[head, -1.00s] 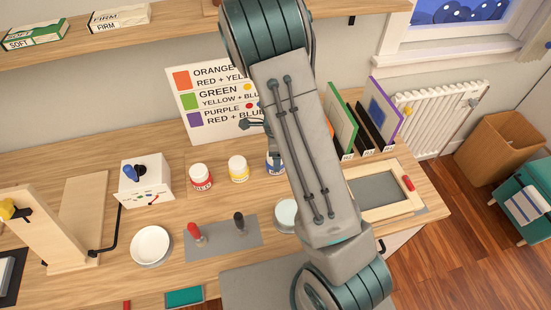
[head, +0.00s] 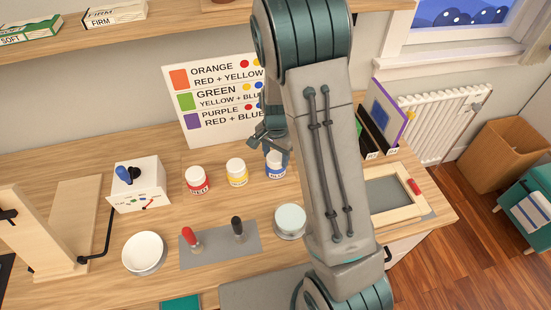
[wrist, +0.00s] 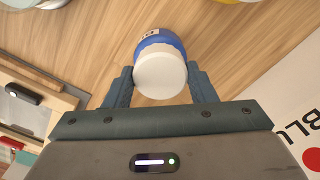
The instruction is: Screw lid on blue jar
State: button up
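The blue jar (head: 276,169) stands on the desk at the right end of the jar row, marked BLUE. In the wrist view its blue body (wrist: 158,38) shows behind the white lid (wrist: 160,78), which is over its top. How tightly the lid sits cannot be told. My gripper (head: 275,147) is right above this jar in the head view, pointing down. In the wrist view my gripper (wrist: 161,84) has one finger on each side of the lid, very close to its edges. Whether the fingers press on it cannot be told.
A yellow jar (head: 237,172) and a red jar (head: 198,181) stand to the left. A colour chart (head: 213,100) stands behind. In front are a pale round dish (head: 290,220), a grey mat (head: 205,254) with upright tools and a white bowl (head: 144,253). A framed screen (head: 392,193) lies right.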

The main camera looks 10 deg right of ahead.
jog(key=c, duration=0.3)
jog(key=m+p, duration=0.2)
jog(key=m, duration=0.3)
jog(key=shift+r+p, duration=0.15)
jog(key=shift+p, duration=0.25)
jog(key=shift+f+m+p, duration=0.25)
jog(key=shift+m+p, duration=0.15)
jog(key=shift+m, duration=1.1)
jog(key=m+p, duration=0.2)
jog(key=m, duration=0.1)
jog(key=shift+s+r+p, duration=0.15)
jog(key=shift+r+p, duration=0.15)
jog(key=shift+p, duration=0.05)
jog(key=m+p, duration=0.1)
jog(key=m, duration=0.2)
jog(key=shift+f+m+p, duration=0.1)
jog(key=shift+m+p, duration=0.2)
jog(key=shift+p, duration=0.1)
jog(key=shift+f+m, duration=0.25)
jog(key=shift+m, duration=0.45)
jog(key=shift+p, duration=0.3)
